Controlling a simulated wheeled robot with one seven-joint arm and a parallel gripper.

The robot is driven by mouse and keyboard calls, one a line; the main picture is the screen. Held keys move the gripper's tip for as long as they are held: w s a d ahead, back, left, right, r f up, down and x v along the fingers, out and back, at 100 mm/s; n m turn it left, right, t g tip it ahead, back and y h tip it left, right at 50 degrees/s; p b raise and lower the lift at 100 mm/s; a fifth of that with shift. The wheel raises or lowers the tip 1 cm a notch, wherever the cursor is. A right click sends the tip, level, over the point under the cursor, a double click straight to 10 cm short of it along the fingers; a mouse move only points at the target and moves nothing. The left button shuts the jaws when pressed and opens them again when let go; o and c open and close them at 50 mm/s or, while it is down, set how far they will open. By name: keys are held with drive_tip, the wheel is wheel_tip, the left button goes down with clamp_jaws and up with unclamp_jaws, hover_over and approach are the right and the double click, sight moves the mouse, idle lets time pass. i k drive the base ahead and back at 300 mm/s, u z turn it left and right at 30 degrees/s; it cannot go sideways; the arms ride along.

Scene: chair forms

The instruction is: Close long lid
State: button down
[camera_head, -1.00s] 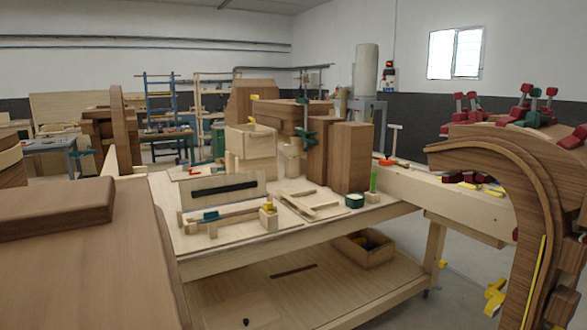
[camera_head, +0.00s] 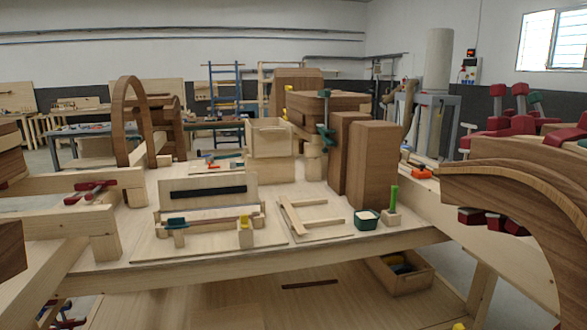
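A pale wooden panel with a long dark strip (camera_head: 208,190) stands upright on the workbench, left of centre. It may be the raised long lid, but I cannot tell for sure. Just in front of it lies a low, long wooden piece with a rail (camera_head: 210,222). A teal clamp part (camera_head: 176,223) sits at its left and a yellow-topped block (camera_head: 245,232) at its right. Any hinge between panel and base is too small to make out. My gripper is not in view.
The workbench (camera_head: 110,255) has a lower shelf with a wooden crate (camera_head: 402,275). Tall brown blocks (camera_head: 374,165) and a pale box (camera_head: 270,140) stand behind. A large curved wooden form (camera_head: 530,200) is close on the right. Clamped beams (camera_head: 75,190) lie at left.

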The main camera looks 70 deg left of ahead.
sight(181, 196)
drive_tip(key=u, duration=3)
drive_tip(key=i, duration=2.15)
drive_tip(key=z, duration=0.35)
